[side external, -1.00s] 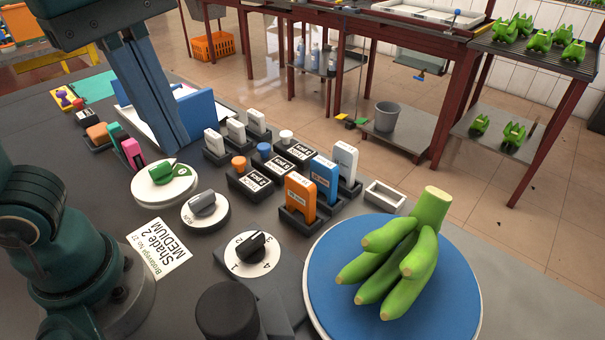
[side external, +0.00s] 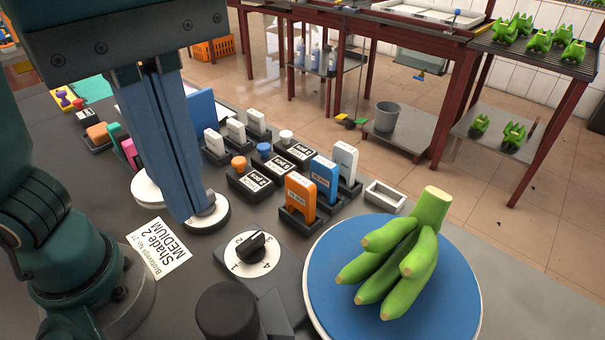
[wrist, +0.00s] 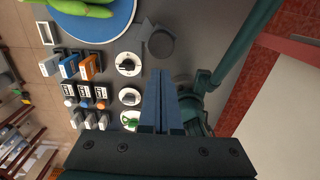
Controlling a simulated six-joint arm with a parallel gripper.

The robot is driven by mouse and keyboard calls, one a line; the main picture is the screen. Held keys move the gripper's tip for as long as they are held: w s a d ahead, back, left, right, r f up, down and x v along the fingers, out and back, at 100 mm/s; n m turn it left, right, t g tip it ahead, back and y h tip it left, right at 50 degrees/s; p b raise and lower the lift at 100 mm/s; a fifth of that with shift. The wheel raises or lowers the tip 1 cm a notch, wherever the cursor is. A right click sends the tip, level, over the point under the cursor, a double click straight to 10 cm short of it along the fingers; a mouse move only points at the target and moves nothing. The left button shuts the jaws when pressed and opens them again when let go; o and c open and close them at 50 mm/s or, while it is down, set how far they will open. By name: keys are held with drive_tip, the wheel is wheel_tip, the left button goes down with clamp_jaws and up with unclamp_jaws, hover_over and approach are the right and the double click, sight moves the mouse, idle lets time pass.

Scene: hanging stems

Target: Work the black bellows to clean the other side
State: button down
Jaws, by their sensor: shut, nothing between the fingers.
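The black bellows (side external: 227,312) is a dark round cylinder at the bottom edge of the side view, partly cut off; it also shows in the wrist view (wrist: 160,43). A green banana bunch (side external: 397,262) lies on a round blue turntable (side external: 335,312) to its right. My gripper (side external: 200,217) is shut and empty, its long blue fingers pointing down at the white-based grey knob (side external: 220,212), which they partly hide. Whether the tips touch the knob cannot be told. In the wrist view the fingertips (wrist: 160,75) lie near the bellows.
A numbered dial (side external: 258,252) sits between the knob and the bellows. Orange, blue and white blocks in holders (side external: 300,197) and several button boxes stand behind. A label card (side external: 158,248) lies at left. A small empty tray (side external: 385,196) is beyond the turntable.

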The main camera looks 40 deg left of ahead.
sight(226, 305)
wheel_tip(226, 305, down, 14)
idle(0.8)
drive_tip(key=shift+f, duration=1.15)
wheel_tip(226, 305, up, 14)
drive_tip(key=shift+r, duration=0.25)
idle(2.7)
